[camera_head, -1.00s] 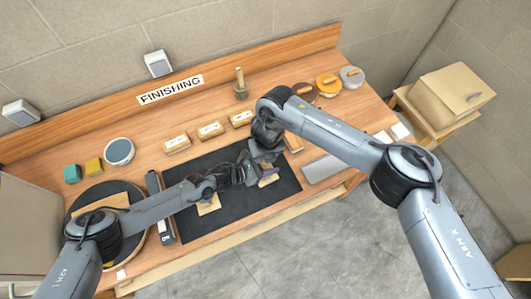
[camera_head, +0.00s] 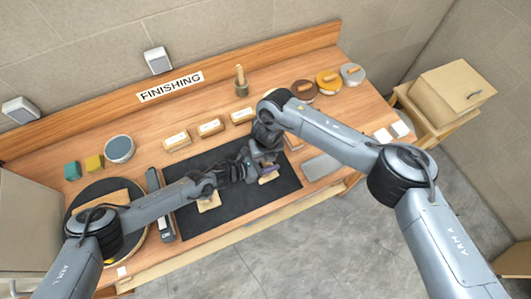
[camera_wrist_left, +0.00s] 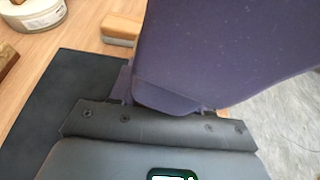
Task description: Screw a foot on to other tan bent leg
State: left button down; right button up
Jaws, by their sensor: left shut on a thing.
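My left gripper (camera_head: 250,170) and my right gripper (camera_head: 266,164) meet over the right part of the dark mat. A small tan piece (camera_head: 269,178), seemingly the tan bent leg, shows just below them. My left gripper is shut on it as far as I can tell, but the jaws are mostly hidden. My right fingers are hidden by the wrists, and I cannot make out a foot. Another tan piece (camera_head: 209,202) lies on the mat under my left forearm. In the left wrist view a large dark purple part fills the upper right and blocks the grip.
The dark mat (camera_head: 225,222) lies on the wooden bench. Several labelled blocks (camera_head: 211,127) stand behind it. A round turntable (camera_head: 75,215) is at left, a grey plate (camera_head: 322,166) at right, and round tins (camera_head: 328,80) at back right.

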jog(key=shift+d+f, duration=0.1)
jog(key=shift+f, duration=0.25)
dwell(0.3)
